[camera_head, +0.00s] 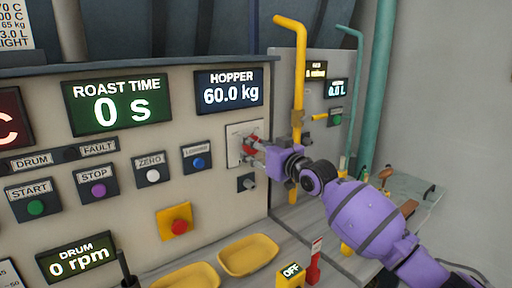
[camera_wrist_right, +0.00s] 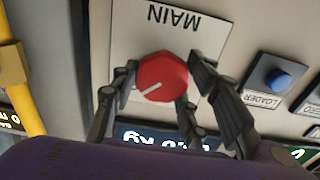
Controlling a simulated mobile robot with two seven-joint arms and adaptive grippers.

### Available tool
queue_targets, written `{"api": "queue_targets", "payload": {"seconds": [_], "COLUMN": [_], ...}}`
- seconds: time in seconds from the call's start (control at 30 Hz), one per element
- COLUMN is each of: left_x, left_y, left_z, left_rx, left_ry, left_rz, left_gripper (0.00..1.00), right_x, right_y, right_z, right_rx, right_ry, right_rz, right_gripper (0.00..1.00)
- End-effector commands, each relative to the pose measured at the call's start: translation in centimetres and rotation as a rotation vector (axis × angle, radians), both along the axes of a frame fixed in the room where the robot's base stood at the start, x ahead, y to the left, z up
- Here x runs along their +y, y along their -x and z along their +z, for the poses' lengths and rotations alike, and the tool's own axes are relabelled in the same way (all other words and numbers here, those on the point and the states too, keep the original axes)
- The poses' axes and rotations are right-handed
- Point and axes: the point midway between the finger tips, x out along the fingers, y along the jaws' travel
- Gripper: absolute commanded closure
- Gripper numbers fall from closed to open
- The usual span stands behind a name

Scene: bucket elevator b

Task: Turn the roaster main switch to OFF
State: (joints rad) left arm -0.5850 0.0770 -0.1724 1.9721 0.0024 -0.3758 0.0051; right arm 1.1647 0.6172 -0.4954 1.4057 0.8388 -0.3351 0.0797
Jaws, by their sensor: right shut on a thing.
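The roaster main switch (camera_wrist_right: 163,77) is a red rotary knob with a white pointer line, on a pale plate (camera_wrist_right: 128,38) lettered MAIN, which appears upside down in the right wrist view. In the head view the red knob (camera_head: 251,147) shows partly behind my gripper, on the panel below the HOPPER display. My right gripper (camera_wrist_right: 160,82) has its dark fingers around the knob on both sides and is shut on it. In the head view the right gripper (camera_head: 262,152) reaches the panel from the right. The left gripper is not in view.
The panel carries a blue LOADER button (camera_head: 198,163), a white ZERO button (camera_head: 153,175) and a red stop button on yellow (camera_head: 179,226). A small dark knob (camera_head: 246,182) sits just below the switch. A yellow pipe (camera_head: 298,75) stands right of the panel. Yellow trays (camera_head: 248,256) lie below.

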Motion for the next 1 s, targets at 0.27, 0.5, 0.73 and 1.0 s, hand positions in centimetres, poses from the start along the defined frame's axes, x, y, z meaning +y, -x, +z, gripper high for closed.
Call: {"api": "queue_targets", "payload": {"seconds": [0.27, 0.5, 0.73, 1.0], "left_x": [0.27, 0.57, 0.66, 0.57], "left_y": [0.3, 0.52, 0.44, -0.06], "left_z": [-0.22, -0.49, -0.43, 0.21], "left_rx": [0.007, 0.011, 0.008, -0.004], "left_ry": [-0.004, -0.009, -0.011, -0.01], "left_rz": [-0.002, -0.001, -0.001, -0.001], "left_gripper": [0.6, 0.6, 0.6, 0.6], "right_x": [-0.18, -0.24, -0.28, -0.21], "right_y": [-0.07, -0.11, -0.11, -0.04], "right_z": [0.07, 0.06, 0.26, 0.61], "right_rx": [-0.018, -0.092, -0.211, -0.366], "right_ry": [0.024, 0.128, 0.292, 0.501], "right_rz": [-0.003, -0.004, -0.004, -0.004], "right_gripper": [0.85, 0.85, 0.85, 0.85]}}
